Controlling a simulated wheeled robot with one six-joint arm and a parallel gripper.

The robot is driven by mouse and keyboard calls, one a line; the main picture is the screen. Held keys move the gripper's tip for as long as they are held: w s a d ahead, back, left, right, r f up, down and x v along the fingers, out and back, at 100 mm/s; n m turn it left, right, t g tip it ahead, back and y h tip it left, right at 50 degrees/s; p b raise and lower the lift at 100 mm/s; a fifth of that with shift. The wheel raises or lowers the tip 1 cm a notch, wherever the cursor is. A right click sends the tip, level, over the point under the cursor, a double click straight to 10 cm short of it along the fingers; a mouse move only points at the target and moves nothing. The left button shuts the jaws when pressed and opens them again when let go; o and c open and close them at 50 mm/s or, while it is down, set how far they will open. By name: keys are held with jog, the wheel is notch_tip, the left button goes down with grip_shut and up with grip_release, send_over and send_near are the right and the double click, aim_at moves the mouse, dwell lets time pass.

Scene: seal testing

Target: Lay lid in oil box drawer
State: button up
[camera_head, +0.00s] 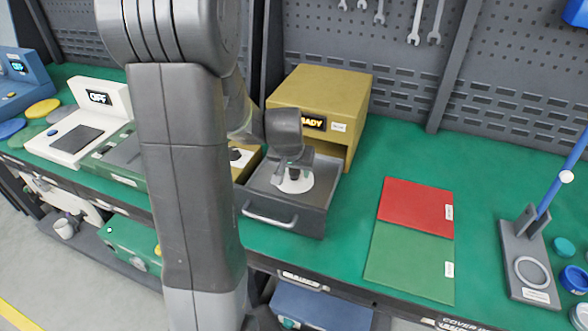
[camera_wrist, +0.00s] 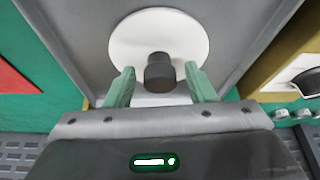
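The lid is a white disc with a dark knob (camera_head: 297,184); it also shows in the wrist view (camera_wrist: 127,45). It is inside the grey drawer (camera_head: 285,217), which is pulled out of the yellow oil box (camera_head: 318,88) with a lit display reading "...ADY". The lid looks flat on the drawer floor, though contact underneath is hidden. My gripper (camera_wrist: 160,88) is above the drawer, its green fingers on either side of the knob with a visible gap on each side. It is open and holds nothing.
Red (camera_head: 416,205) and green (camera_head: 410,262) mats lie right of the drawer. A grey stand (camera_head: 528,262) with a blue lever is at far right. A white device reading "OFF" (camera_head: 98,100) stands at left. Wrenches hang on the back wall. Free green bench lies around the mats.

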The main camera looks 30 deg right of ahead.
jog(key=shift+r, duration=0.45)
jog(key=p+v, duration=0.1)
jog(key=v, duration=1)
jog(key=shift+r, duration=0.25)
jog(key=shift+a, duration=0.1)
dwell(0.4)
